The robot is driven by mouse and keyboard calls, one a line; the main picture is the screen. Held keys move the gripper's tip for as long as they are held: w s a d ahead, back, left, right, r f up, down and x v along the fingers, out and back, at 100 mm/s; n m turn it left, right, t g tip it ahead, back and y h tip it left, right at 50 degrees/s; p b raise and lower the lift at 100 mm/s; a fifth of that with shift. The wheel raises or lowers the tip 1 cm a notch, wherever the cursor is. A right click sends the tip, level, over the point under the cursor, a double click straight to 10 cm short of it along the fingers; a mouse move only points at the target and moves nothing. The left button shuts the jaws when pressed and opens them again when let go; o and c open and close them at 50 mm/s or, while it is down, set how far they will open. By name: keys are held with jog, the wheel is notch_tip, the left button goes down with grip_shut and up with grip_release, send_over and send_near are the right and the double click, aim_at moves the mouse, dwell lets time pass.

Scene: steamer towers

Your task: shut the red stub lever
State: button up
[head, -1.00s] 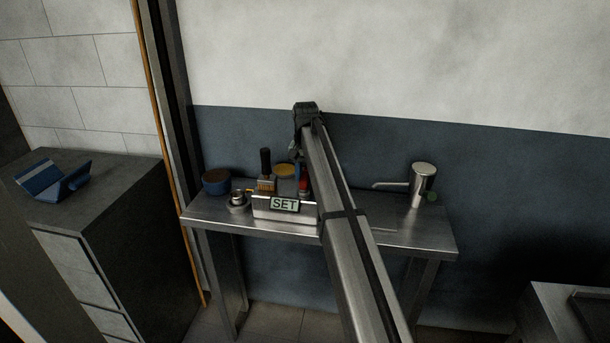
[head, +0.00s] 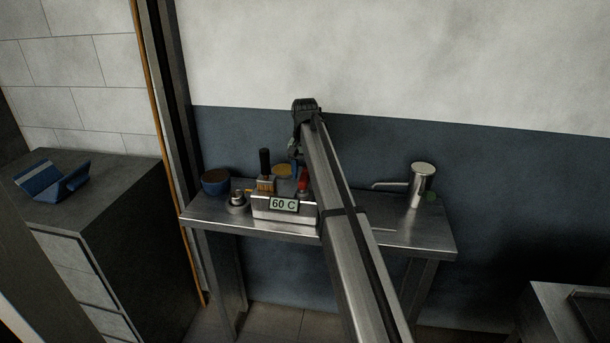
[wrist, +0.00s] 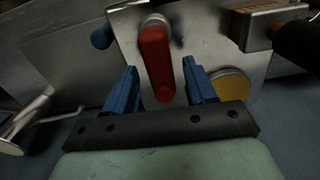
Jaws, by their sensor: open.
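The red stub lever (wrist: 156,62) is mounted on a metal machine (wrist: 120,25) and shows large in the wrist view. It hangs from a round pivot at the top of that picture. In the head view the red lever (head: 303,184) is partly hidden by my arm, and the machine (head: 270,208) has a display reading "60 C". My gripper (wrist: 165,78) is open, with blue fingers to the left and right of the lever's free end. I see gaps between both fingers and the lever. In the head view the fingers (head: 299,168) are mostly hidden.
A black-handled part (head: 265,165) stands on the machine, and a yellow disc (wrist: 230,85) lies right of my fingers in the wrist view. A blue bowl (head: 215,182) and a small metal fitting (head: 237,200) stand left on the steel table (head: 400,238).

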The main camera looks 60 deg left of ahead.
aim_at(305, 174)
notch_tip(305, 174, up, 13)
dwell(0.4)
jog(key=shift+f, duration=0.1)
